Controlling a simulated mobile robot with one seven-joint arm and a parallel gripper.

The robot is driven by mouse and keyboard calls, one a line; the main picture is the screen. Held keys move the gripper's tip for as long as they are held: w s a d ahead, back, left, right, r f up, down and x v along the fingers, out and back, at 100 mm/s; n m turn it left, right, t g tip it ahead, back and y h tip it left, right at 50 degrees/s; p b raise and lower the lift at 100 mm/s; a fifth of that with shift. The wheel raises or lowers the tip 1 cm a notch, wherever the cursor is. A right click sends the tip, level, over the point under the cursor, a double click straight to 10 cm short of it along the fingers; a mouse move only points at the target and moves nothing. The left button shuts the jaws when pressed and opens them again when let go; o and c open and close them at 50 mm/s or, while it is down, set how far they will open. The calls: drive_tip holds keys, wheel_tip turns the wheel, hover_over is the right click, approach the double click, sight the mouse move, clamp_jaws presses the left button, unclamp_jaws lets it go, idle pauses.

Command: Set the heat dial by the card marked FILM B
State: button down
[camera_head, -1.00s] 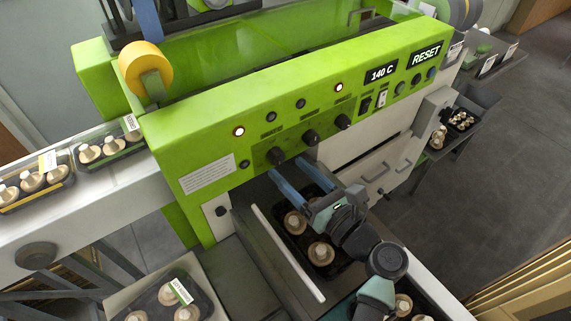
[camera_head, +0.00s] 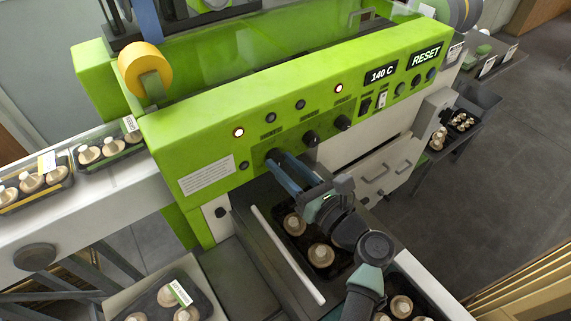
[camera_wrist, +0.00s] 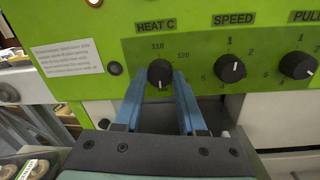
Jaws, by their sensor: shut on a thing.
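The heat dial (camera_wrist: 160,72) is a black knob on the green panel, under the label HEAT C in the wrist view. Marks 110 and 120 stand above it. My gripper (camera_wrist: 159,82) is shut on this dial, with one blue finger on each side. In the head view my gripper (camera_head: 279,157) reaches up to the leftmost knob and mostly hides it. The display (camera_head: 381,74) reads 140 C. Small white cards (camera_head: 487,64) stand at the far right, but I cannot read their print, so I cannot tell which is FILM B.
The speed dial (camera_wrist: 231,69) and the pull dial (camera_wrist: 298,65) sit to the right of the heat dial. A black mushroom tray (camera_head: 300,250) lies below my arm. Packed trays stand on the left conveyor (camera_head: 60,225).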

idle(0.3)
drive_tip(key=n, duration=0.4)
drive_tip(key=shift+n, duration=0.4)
drive_tip(key=n+b, duration=0.1)
drive_tip(key=n, duration=0.4)
drive_tip(key=shift+a+f+h+b, duration=0.1)
drive_tip(key=shift+h+b, duration=0.2)
drive_tip(key=shift+b, duration=0.05)
drive_tip(key=n+b, duration=0.2)
drive_tip(key=n, duration=0.3)
drive_tip(key=shift+b, duration=0.35)
drive_tip(key=n+b, duration=0.3)
drive_tip(key=n, duration=0.1)
drive_tip(key=shift+s+n+h, duration=0.1)
drive_tip(key=shift+n+h, duration=0.3)
drive_tip(key=shift+c, duration=2.4)
unclamp_jaws()
